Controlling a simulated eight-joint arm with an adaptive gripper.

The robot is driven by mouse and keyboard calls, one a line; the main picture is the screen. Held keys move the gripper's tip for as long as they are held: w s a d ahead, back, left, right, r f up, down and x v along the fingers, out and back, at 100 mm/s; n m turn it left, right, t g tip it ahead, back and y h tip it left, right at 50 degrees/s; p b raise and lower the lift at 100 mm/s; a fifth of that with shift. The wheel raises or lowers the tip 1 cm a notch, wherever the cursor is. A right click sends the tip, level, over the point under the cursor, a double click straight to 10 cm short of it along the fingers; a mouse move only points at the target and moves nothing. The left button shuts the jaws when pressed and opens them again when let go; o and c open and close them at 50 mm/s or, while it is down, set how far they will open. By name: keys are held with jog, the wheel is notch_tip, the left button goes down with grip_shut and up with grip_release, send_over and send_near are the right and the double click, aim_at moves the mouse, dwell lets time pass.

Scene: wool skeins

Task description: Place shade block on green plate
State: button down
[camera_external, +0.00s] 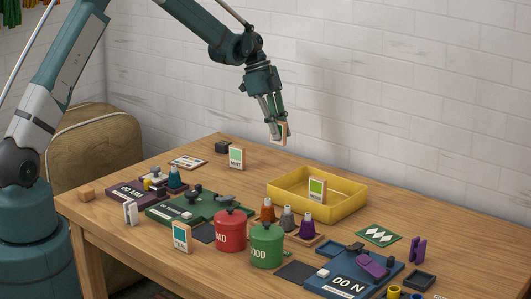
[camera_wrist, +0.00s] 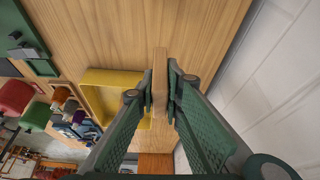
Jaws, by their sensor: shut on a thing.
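My gripper (camera_external: 274,127) is shut on a thin wooden-edged shade block (camera_external: 283,131), held in the air above the back of the table. In the wrist view the block (camera_wrist: 160,84) stands edge-on between the fingers; its label cannot be read. The green plate (camera_external: 206,207) lies flat at the left middle of the table, well below and left of my gripper, with small dark pieces on it. Part of a green plate also shows at the upper left of the wrist view (camera_wrist: 33,32).
A yellow tray (camera_external: 348,207) with a green-faced block (camera_external: 317,190) stands below my gripper. A MINT block (camera_external: 237,157) and a TEAL block (camera_external: 181,237) stand upright. Red (camera_external: 231,232) and green (camera_external: 266,247) pots are right of the green plate. Purple (camera_external: 112,196) and blue (camera_external: 375,285) plates flank these.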

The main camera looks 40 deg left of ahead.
jog(key=s+d, duration=0.2)
jog(key=d, duration=1.2)
jog(key=s+d, duration=0.3)
jog(key=d, duration=1)
send_over(384, 236)
jog(key=a, duration=0.2)
jog(key=shift+s+d+r+m, duration=0.1)
jog(key=shift+d+r+m, duration=0.05)
jog(key=shift+r+m, duration=0.2)
jog(key=shift+f, duration=3.15)
jog(key=shift+f+b, duration=0.45)
jog(key=shift+f, duration=1.4)
jog(key=shift+f, duration=0.15)
